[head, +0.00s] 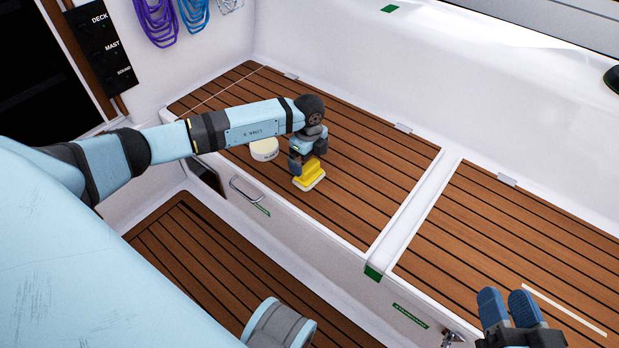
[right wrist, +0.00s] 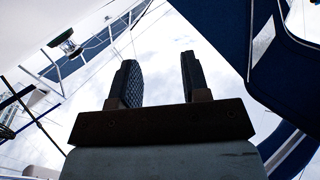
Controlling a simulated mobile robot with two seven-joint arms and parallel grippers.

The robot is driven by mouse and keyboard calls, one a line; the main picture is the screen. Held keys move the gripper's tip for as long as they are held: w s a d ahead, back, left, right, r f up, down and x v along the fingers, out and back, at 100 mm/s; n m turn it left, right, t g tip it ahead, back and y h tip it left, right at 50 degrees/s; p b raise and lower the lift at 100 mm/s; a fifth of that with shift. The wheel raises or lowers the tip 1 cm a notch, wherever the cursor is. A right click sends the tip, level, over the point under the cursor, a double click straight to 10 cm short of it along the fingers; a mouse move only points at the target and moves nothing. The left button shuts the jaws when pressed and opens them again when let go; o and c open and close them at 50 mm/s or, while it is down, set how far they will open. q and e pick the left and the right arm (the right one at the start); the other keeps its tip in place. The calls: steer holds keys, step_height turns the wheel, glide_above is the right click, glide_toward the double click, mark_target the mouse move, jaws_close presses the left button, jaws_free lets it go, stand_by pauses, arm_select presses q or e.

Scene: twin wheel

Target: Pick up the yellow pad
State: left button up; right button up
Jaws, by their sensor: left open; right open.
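The yellow pad (head: 309,174), with a pale underside, lies on the slatted wooden seat in the middle of the head view. My left gripper (head: 301,163) is open and right at the pad, over its upper left part. The near finger hides a little of the pad, and I cannot tell whether the fingers touch it. My right gripper (head: 507,297) is open and empty at the lower right, far from the pad. Its two fingers also show in the right wrist view (right wrist: 160,82), pointing up against the sky with nothing between them.
A round white tub (head: 264,149) stands on the seat just left of the pad, close to my left gripper. A metal handle (head: 246,189) is on the seat's front wall. Coiled ropes (head: 158,20) hang at the back. The seat right of the pad (head: 370,190) is clear.

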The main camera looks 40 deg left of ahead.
mark_target(309, 165)
arm_select(q)
steer(key=shift+s+f+b, duration=0.1)
steer(key=shift+f+b, duration=0.3)
steer(key=shift+f, duration=0.55)
step_height(309, 165, down, 4)
steer(key=b, duration=0.2)
steer(key=shift+d+f+b, duration=0.1)
steer(key=shift+f+b, duration=0.1)
steer(key=shift+b, duration=0.15)
steer(key=shift+r, duration=0.1)
steer(key=c, duration=0.6)
steer(key=shift+c, duration=0.2)
arm_select(e)
steer(key=shift+w+d+n+t+y, duration=0.15)
steer(key=shift+w+d+n+t, duration=0.15)
steer(key=shift+w+n, duration=0.2)
steer(key=shift+w+d+n+t+y, duration=0.15)
steer(key=shift+w+d+n+t, duration=0.1)
steer(key=shift+w+n, duration=0.25)
arm_select(q)
steer(key=shift+r, duration=0.1)
arm_select(e)
steer(key=shift+s, duration=0.1)
